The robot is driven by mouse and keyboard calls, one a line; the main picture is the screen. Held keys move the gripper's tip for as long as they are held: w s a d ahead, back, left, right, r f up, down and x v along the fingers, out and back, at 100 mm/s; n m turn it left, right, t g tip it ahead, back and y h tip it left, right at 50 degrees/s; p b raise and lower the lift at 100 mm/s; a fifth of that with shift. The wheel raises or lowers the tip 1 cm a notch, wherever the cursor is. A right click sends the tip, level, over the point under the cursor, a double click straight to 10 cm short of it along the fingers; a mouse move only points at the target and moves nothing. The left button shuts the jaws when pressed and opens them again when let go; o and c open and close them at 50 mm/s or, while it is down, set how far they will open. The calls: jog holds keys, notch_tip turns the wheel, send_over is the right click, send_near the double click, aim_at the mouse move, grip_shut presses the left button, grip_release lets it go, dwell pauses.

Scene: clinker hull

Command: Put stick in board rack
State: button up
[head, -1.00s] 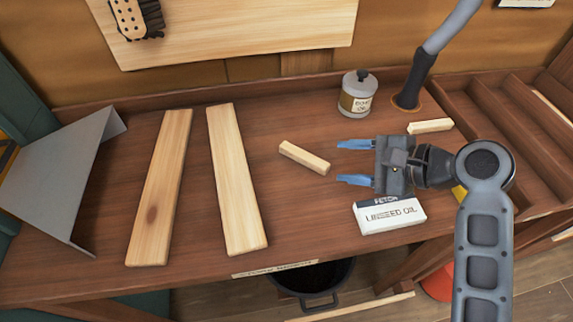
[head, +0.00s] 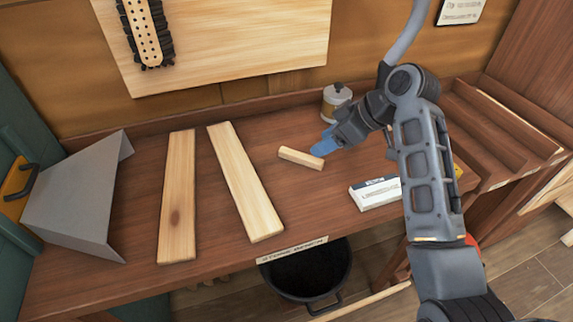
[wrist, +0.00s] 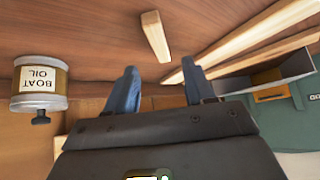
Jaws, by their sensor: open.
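A short pale wooden stick (head: 301,158) lies on the bench top, right of two long boards. It also shows in the wrist view (wrist: 155,36), just beyond the fingertips. My gripper (head: 319,149) is open and empty, its blue fingers close to the stick's right end in the head view. In the wrist view the two fingers (wrist: 160,80) are spread apart, with the stick ahead between their lines; contact cannot be told. A slotted wooden rack (head: 505,125) with raised dividers is at the bench's right end, partly behind my arm.
Two long boards (head: 177,200) (head: 246,185) lie left of the stick. A boat oil tin (head: 335,100) stands behind my gripper. A linseed oil box (head: 374,193) lies at front right. A bent grey sheet (head: 75,195) stands at left. A black bucket (head: 305,272) is below the bench.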

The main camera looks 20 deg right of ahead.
aim_at(302, 155)
jog(key=shift+w+a+f+n, duration=0.15)
jog(key=shift+a+f+n, duration=0.05)
jog(key=shift+n, duration=0.1)
jog(key=p+x, duration=0.1)
jog(key=x, duration=0.6)
jog(key=shift+w+f, duration=0.1)
jog(key=shift+c, duration=0.3)
grip_shut()
